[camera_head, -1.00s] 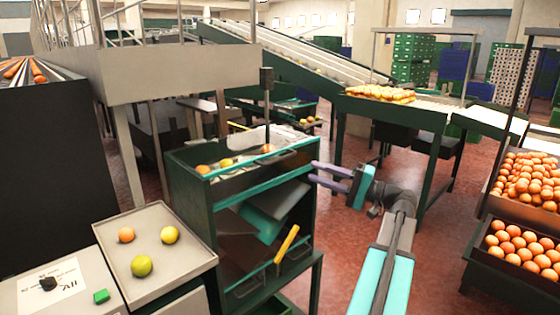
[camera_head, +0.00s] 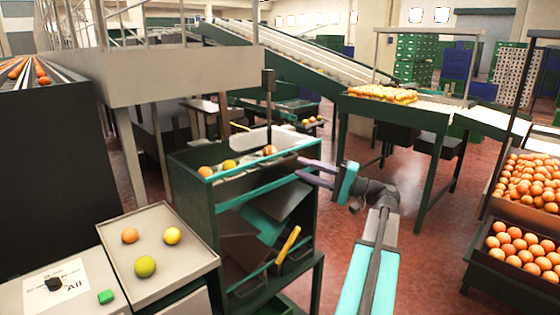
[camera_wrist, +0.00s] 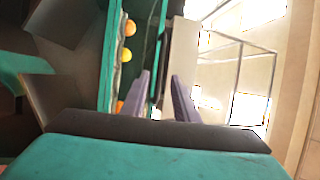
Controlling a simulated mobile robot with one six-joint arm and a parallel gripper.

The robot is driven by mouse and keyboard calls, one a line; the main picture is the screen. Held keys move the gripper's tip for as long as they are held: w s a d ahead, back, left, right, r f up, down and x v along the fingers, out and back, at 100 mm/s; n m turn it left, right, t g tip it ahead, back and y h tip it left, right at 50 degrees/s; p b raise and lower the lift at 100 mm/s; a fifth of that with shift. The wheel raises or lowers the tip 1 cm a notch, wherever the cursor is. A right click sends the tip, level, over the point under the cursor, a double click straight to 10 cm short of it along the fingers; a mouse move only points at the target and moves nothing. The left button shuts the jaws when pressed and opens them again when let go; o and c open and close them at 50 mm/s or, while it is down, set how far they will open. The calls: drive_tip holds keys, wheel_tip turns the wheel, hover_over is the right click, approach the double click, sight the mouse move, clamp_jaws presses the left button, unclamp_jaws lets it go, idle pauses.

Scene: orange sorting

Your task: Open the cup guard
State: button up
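A dark green machine (camera_head: 190,206) stands left of my arm, with oranges and a yellow-green fruit in its open top. I cannot tell which part is the cup guard. My gripper (camera_head: 299,167) is at the machine's upper right corner, its two purple fingers apart. In the wrist view the fingers (camera_wrist: 160,76) are parted, with a dark green edge (camera_wrist: 158,55) running between them. I cannot tell whether they touch it.
A tray (camera_head: 190,262) with three fruits and a panel with a green button (camera_head: 106,297) are at the lower left. A yellow handle (camera_head: 288,244) sticks out of the machine's lower front. Orange bins (camera_head: 498,232) stand at the right. Red floor (camera_head: 420,262) is clear between.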

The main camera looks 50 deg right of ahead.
sight(282, 161)
drive_tip(key=p+x, duration=0.2)
drive_tip(key=x, duration=0.6)
drive_tip(key=shift+w, duration=0.1)
